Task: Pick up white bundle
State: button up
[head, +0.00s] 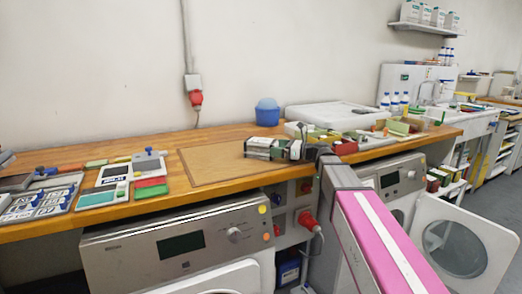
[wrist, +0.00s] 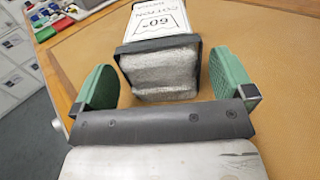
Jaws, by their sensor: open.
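A bundle with a white "60° COTTON" label (wrist: 160,22), a dark band and a fuzzy grey near end lies on the tan board in the wrist view. My gripper (wrist: 164,86) is open, with green finger pads on either side of the bundle's near end. A gap shows between each pad and the bundle. In the head view my gripper (head: 268,149) is low over the right part of the board. The bundle is hard to tell apart from the gripper there.
The tan board (head: 212,168) lies on the wooden bench (head: 150,212); its left part is clear. Cards and small blocks, including a red block (head: 151,191), lie at left. A blue tub (head: 267,112) stands behind. A white lidded box (head: 320,112) and small items are at right.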

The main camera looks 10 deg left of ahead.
aim_at(261, 148)
jog(key=a, duration=0.4)
jog(key=shift+w, duration=0.3)
jog(key=c, duration=1)
jog(key=shift+r, duration=0.1)
